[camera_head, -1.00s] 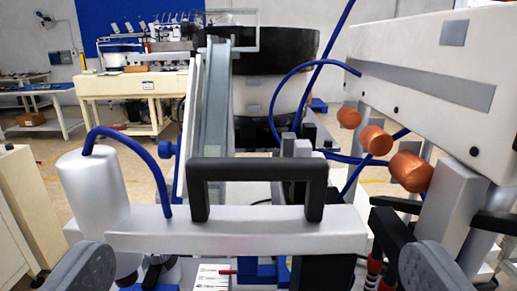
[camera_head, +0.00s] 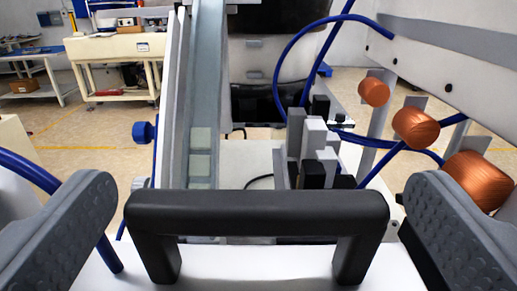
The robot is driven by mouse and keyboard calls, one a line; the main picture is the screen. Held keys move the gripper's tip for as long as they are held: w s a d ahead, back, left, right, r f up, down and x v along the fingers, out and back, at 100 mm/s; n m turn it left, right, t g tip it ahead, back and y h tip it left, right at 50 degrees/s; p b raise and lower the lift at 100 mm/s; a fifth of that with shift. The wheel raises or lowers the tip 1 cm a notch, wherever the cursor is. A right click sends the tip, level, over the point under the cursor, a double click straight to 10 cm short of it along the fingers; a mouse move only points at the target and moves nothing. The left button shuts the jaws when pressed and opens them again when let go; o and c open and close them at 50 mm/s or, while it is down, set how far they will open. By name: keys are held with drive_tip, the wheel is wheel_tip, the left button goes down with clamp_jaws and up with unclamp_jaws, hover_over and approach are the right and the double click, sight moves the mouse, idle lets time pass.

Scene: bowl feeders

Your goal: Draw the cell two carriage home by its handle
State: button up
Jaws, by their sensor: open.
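The carriage's black handle (camera_head: 258,211) is a wide bridge-shaped bar on two legs, low in the middle of the view. It stands on the light grey carriage (camera_head: 215,270), whose top shows along the bottom edge. My gripper (camera_head: 258,222) is open, with one grey textured finger to the left of the handle and one to the right. Gaps show between each finger and the handle, so neither appears to touch it.
A grey sloping rail (camera_head: 203,110) runs away behind the handle. Grey and black blocks (camera_head: 316,150) stand behind its right part. Copper-coloured rollers (camera_head: 415,128) and a white housing (camera_head: 450,50) are at the right. Blue hoses (camera_head: 283,75) loop behind. Workbenches (camera_head: 115,58) stand far back.

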drive_tip(key=shift+w+f, duration=0.1)
drive_tip(key=shift+w, duration=1)
